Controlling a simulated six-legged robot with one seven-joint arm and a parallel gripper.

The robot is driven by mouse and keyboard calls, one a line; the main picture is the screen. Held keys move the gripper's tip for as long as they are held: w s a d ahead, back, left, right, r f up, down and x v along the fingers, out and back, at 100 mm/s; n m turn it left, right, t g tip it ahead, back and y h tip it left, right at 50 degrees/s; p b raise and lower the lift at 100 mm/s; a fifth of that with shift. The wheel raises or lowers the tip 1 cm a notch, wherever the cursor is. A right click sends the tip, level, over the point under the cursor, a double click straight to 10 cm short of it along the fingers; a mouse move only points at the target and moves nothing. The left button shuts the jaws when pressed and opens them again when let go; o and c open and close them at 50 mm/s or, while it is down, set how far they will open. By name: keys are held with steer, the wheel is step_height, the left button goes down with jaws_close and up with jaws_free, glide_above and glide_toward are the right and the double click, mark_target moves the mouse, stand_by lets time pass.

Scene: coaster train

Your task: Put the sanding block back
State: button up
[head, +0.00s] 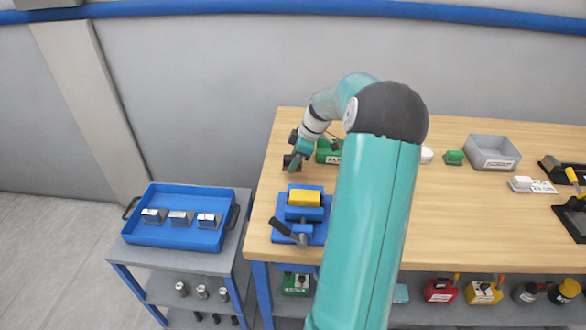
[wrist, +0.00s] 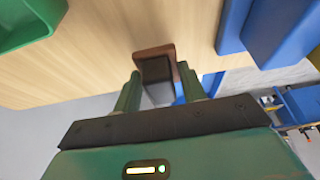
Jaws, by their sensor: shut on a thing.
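The block between my fingers, which looks like the sanding block (wrist: 154,53), has a brown edge and a dark grey face in the wrist view. My gripper (wrist: 160,90) is shut on it, with one green finger on each side. In the head view my gripper (head: 293,162) is at the bench's back left corner, beside a green bin (head: 327,152) with a partly hidden label. The block is too small and dark there to make out clearly. I cannot tell whether it touches the bench top.
A blue vise (head: 302,230) holding a yellow block (head: 305,198) stands in front of my gripper on the wooden bench (head: 460,215). A blue tray (head: 175,236) with 3 metal blocks is on a cart at left. A grey box (head: 492,153) stands further right.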

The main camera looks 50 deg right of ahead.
mark_target(293, 176)
steer(key=shift+w+f, duration=0.25)
steer(key=shift+f, duration=0.05)
step_height(293, 176, down, 2)
steer(key=shift+d+f, duration=0.1)
steer(key=shift+f, duration=0.45)
steer(key=shift+f, duration=0.35)
